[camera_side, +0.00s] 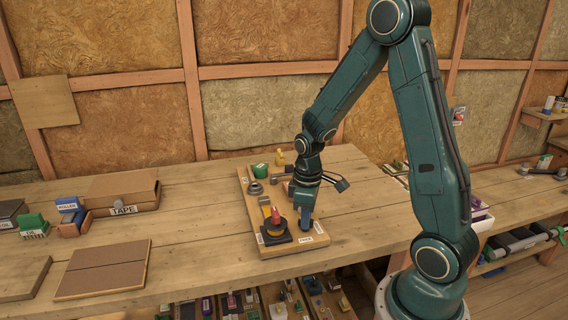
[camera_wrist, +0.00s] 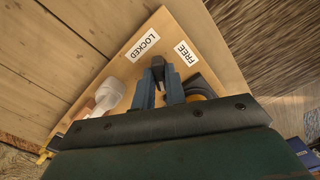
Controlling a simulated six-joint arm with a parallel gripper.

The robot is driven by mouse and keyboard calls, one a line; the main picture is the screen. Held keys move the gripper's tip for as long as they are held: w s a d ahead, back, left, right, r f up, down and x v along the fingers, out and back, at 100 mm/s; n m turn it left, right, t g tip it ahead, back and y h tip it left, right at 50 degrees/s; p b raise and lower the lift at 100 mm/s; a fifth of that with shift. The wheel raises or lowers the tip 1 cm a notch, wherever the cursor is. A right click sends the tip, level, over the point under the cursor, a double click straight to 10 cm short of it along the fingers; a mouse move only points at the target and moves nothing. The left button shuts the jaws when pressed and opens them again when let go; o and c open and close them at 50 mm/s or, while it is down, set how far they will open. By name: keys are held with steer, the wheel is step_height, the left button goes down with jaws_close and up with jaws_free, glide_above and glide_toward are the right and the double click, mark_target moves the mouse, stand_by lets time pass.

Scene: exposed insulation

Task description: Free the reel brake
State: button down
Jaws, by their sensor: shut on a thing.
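The reel brake sits on a wooden board (camera_side: 287,245) on the bench. In the wrist view the board carries a LOCKED label (camera_wrist: 142,45) and a FREE label (camera_wrist: 185,53). My gripper (camera_side: 306,222) points down at the board's front right, beside the FREE label. In the wrist view its blue fingers (camera_wrist: 160,85) are shut on a small dark piece (camera_wrist: 158,62), which looks like the brake lever. This piece lies just below the gap between the labels, closer to FREE. Most of it is hidden by the fingers.
A red knob (camera_side: 276,212) on a black base stands just left of my gripper. A green cup (camera_side: 260,170) and a grey ring sit farther back on the board. A TAPE box (camera_side: 122,192) and a flat brown panel (camera_side: 103,269) lie left. Bare bench separates them from the board.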

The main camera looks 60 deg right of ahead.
steer(key=c, duration=1.4)
jaws_free()
steer(key=shift+c, duration=0.2)
steer(key=shift+r, duration=0.15)
step_height(320, 180, up, 14)
steer(key=shift+f, duration=0.2)
steer(key=s+a+r+m+t, duration=0.3)
steer(key=s+a+r+t, duration=0.2)
steer(key=s+a, duration=0.7)
step_height(320, 180, up, 2)
steer(key=shift+s+r+t, duration=0.1)
steer(key=shift+s+t, duration=0.2)
